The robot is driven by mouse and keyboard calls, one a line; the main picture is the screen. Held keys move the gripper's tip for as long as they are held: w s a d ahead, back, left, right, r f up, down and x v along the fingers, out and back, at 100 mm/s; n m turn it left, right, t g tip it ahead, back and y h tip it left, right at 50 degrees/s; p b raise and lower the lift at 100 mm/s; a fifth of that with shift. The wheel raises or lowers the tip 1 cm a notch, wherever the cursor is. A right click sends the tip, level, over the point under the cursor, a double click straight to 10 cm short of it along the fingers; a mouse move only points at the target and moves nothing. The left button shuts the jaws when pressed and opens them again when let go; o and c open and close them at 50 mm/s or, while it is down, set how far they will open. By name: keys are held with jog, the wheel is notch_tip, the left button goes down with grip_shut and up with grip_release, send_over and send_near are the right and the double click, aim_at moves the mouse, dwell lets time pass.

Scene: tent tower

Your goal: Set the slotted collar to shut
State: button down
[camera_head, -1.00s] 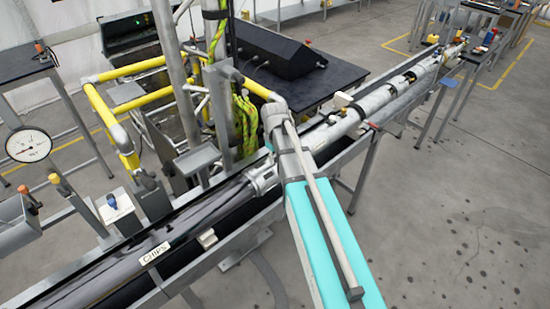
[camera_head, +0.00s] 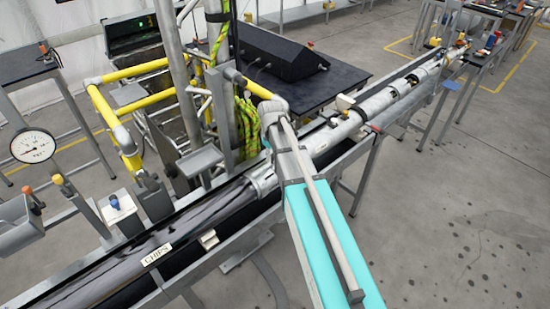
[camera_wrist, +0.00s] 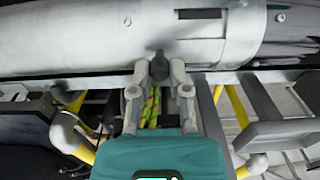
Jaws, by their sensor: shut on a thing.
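The slotted collar (camera_wrist: 230,38) is a pale grey sleeve around the long horizontal pipe, with a dark rectangular slot (camera_wrist: 200,13) near its top. A short dark knob (camera_wrist: 159,64) stands out from the collar's near side. My gripper (camera_wrist: 160,72) is shut on this knob from below, a finger on each side. In the head view, the end of the collar (camera_head: 263,182) shows beside my arm, which hides the gripper and knob.
The pipe lies along a metal trough (camera_head: 165,292), with a "CHIPS" label (camera_head: 156,255) on it. Yellow rails (camera_head: 105,115), a round gauge (camera_head: 32,146) and a black console (camera_head: 278,50) stand behind. Open floor (camera_head: 460,220) lies to the right.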

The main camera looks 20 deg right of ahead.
jog(key=shift+w+a+f, duration=0.1)
jog(key=shift+w+a, duration=0.2)
jog(key=shift+w, duration=0.25)
jog(key=shift+w+a+f, duration=0.1)
jog(key=shift+w+a, duration=0.15)
jog(key=shift+w, duration=0.3)
jog(key=c, duration=0.6)
grip_release()
jog(key=shift+w, duration=0.15)
jog(key=shift+s, duration=0.2)
